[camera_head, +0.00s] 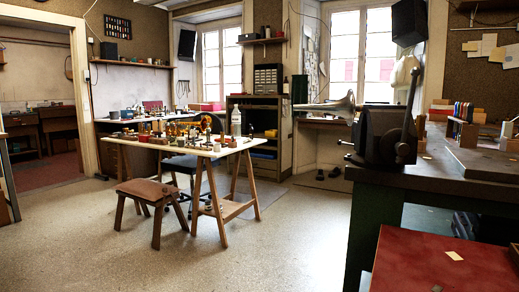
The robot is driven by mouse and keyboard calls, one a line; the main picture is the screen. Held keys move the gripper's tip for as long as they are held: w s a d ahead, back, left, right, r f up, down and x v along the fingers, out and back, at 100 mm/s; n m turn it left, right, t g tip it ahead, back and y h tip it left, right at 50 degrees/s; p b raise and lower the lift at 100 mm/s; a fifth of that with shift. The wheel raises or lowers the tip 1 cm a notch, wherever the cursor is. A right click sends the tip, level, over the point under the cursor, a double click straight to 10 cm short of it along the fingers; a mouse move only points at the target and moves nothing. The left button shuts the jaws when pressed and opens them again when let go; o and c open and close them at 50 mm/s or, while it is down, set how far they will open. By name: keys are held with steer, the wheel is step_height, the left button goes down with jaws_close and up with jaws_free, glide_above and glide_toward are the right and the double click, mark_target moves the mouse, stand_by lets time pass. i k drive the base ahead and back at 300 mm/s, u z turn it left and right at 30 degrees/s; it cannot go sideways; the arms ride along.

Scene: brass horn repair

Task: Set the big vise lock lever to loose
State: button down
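The big dark vise (380,133) stands on the corner of the workbench at the right. A long dark lever (411,105) rises on its right side, nearly upright and leaning slightly right at the top, with a thick rounded upper end. I take this to be the lock lever, but no marking for loose or locked is readable. A small knobbed handle (346,143) sticks out at the vise's lower left. A flared metal horn bell (330,106) shows at the vise's left; whether the jaws grip it is unclear. My gripper is not in view.
The dark workbench (450,171) carries wooden racks (462,134) behind the vise. A red-topped surface (425,265) stands in front at the lower right. A trestle table (225,150) with small parts and a brown stool (152,190) stand left of centre. Open floor lies between.

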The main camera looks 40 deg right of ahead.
mark_target(340, 143)
steer(key=z, duration=0.15)
steer(key=i, duration=1.6)
steer(key=z, duration=1.5)
steer(key=i, duration=1.15)
steer(key=z, duration=0.95)
